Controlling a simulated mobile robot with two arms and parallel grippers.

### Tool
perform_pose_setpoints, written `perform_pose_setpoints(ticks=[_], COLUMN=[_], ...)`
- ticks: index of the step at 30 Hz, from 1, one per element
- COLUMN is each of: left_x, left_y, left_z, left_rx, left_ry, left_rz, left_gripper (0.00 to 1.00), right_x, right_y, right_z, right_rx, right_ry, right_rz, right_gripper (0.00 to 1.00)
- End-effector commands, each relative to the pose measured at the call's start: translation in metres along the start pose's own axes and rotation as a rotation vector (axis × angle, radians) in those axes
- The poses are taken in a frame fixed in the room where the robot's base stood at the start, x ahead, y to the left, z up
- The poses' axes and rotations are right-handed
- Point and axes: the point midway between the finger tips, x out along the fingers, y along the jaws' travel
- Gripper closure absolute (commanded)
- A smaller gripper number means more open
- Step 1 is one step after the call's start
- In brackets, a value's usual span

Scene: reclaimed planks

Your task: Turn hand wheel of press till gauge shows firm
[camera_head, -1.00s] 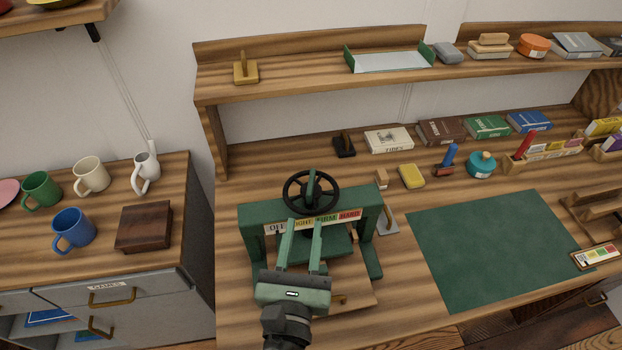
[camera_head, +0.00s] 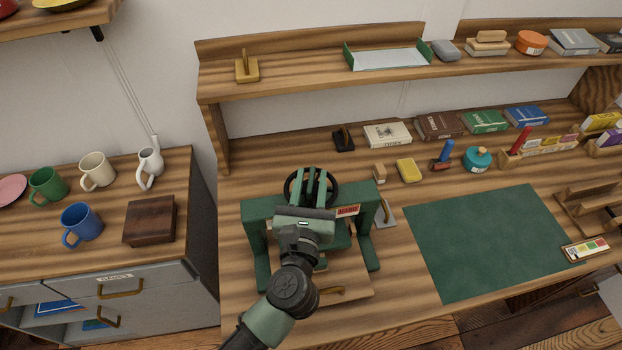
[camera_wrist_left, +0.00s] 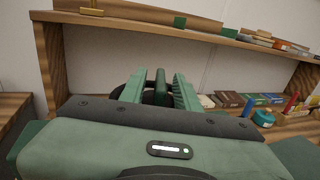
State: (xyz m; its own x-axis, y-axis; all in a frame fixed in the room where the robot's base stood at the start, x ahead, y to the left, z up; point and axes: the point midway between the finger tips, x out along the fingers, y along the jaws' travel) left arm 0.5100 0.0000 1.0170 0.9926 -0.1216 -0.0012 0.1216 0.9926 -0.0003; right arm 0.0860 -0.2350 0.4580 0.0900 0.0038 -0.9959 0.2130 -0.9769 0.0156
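The green press (camera_head: 257,225) stands on the left part of the bench. Its dark hand wheel (camera_head: 289,192) is on top, with a green upright grip piece (camera_head: 311,182) at its middle. My left gripper (camera_head: 311,177) is over the wheel, its two fingers open on either side of the grip piece. The left wrist view shows the grip piece (camera_wrist_left: 160,86) between the fingers (camera_wrist_left: 160,80), with narrow gaps. The gauge strip (camera_head: 347,211) on the press beam is mostly hidden by my gripper; only its red end shows. No pointer reading is visible. My right gripper is out of view.
A green mat (camera_head: 485,240) lies clear to the right of the press. A yellow box (camera_head: 408,170), books and stamps stand behind. The upper shelf (camera_head: 300,72) runs above. A side cabinet with mugs (camera_head: 82,224) and a dark wooden box (camera_head: 150,220) is at left.

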Motion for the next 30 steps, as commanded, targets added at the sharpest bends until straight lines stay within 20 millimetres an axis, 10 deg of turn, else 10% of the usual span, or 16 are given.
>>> perform_pose_setpoints(ticks=[5,30], left_x=[0.0,0.0], left_y=[0.0,0.003], left_z=[0.0,0.003], left_rx=[0.0,0.009], left_ry=[0.0,0.001], left_rz=[0.0,-0.346], left_gripper=[1.0,1.0], right_x=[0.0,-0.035], right_y=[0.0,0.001], right_z=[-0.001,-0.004], right_rx=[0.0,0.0], right_ry=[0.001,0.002], right_rz=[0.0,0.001], right_gripper=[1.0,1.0])
